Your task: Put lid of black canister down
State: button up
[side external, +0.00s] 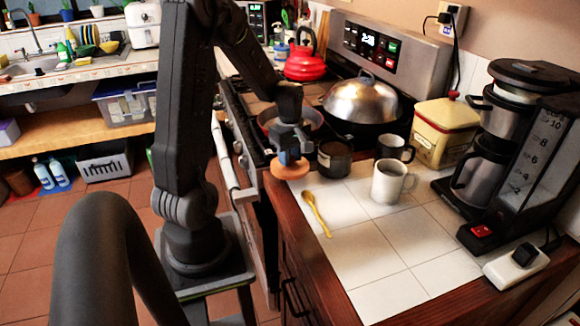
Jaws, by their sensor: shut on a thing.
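The black canister (335,159) stands upright near the back left of the white tiled counter, with its open top showing. An orange-brown round lid (290,170) is at my gripper (289,156), just left of the canister, by the counter's left edge. My gripper points down and is shut on the lid from above. The lid looks about level and apart from the canister. I cannot tell whether it touches the counter. The fingertips are small and partly hidden.
A white mug (388,184), a black mug (396,148) and a yellow tin (444,134) stand right of the canister. A yellow spoon (316,213) lies in front. A coffee maker (510,150) fills the right. The stove with a domed pan lid (361,101) is behind. Front tiles are clear.

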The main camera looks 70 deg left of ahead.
jog(key=shift+f, duration=1.65)
jog(key=o, duration=0.9)
jog(key=shift+f, duration=0.1)
notch_tip(320, 180, up, 12)
jog(key=shift+f, duration=0.1)
jog(key=s+d+r+m+t, duration=0.2)
jog(key=d+m, duration=0.5)
jog(key=d, duration=0.1)
jog(key=s+d+r+m+t, duration=0.1)
jog(key=s+d+r+m, duration=0.1)
jog(key=d+m, duration=0.5)
jog(key=s+d+r+m+t, duration=0.2)
jog(key=d+r+m, duration=0.2)
jog(key=d+m, duration=0.3)
jog(key=shift+s+d+r+t, duration=0.1)
jog(key=shift+d+t, duration=0.05)
jog(key=shift+d, duration=0.7)
jog(key=shift+d+r+t, duration=0.1)
jog(key=shift+d+t, duration=0.05)
jog(key=shift+d, duration=0.7)
